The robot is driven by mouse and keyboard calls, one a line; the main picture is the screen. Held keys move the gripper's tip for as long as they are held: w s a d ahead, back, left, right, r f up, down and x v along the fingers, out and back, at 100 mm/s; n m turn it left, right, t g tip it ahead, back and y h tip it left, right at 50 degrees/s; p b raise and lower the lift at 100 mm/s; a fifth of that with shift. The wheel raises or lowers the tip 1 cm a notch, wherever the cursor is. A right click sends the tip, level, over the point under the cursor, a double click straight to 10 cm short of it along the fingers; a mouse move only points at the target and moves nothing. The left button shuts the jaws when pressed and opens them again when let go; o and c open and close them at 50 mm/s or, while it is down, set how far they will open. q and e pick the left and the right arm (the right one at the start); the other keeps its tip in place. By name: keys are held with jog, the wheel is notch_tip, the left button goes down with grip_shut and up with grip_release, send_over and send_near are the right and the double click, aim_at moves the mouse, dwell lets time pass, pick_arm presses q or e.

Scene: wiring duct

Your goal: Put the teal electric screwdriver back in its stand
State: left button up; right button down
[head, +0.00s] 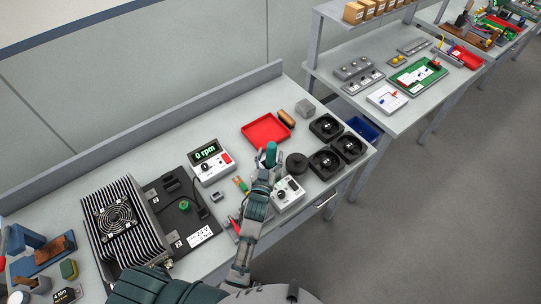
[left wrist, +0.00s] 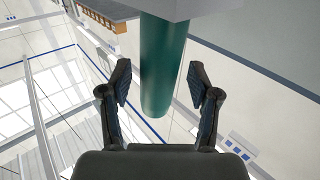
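The teal electric screwdriver (head: 271,150) shows as a short teal body at the end of my left arm, near the red tray. In the left wrist view it is a teal cylinder (left wrist: 163,65) between the two fingers, with a gap on each side. My left gripper (head: 266,165) is around it but not closed; the left wrist view shows its fingers (left wrist: 163,90) spread apart. A pale grey block (left wrist: 190,8) covers one end of the cylinder in that view. I cannot tell whether this is the stand. My right gripper is not in view.
A white box with a dial (head: 289,193) is right beside my left forearm. Several black fans (head: 325,162) stand to the right, and a red tray (head: 262,130) lies behind. A display reading 0 rpm (head: 209,158) and a finned heatsink (head: 122,228) are to the left.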

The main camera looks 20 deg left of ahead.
pick_arm(q)
jog(key=shift+a, duration=0.25)
jog(key=shift+f, duration=0.1)
jog(key=shift+s, duration=0.15)
jog(key=s, duration=1.1)
jog(key=shift+s+d+f, duration=0.2)
jog(key=shift+s+d, duration=0.1)
jog(key=shift+s, duration=0.05)
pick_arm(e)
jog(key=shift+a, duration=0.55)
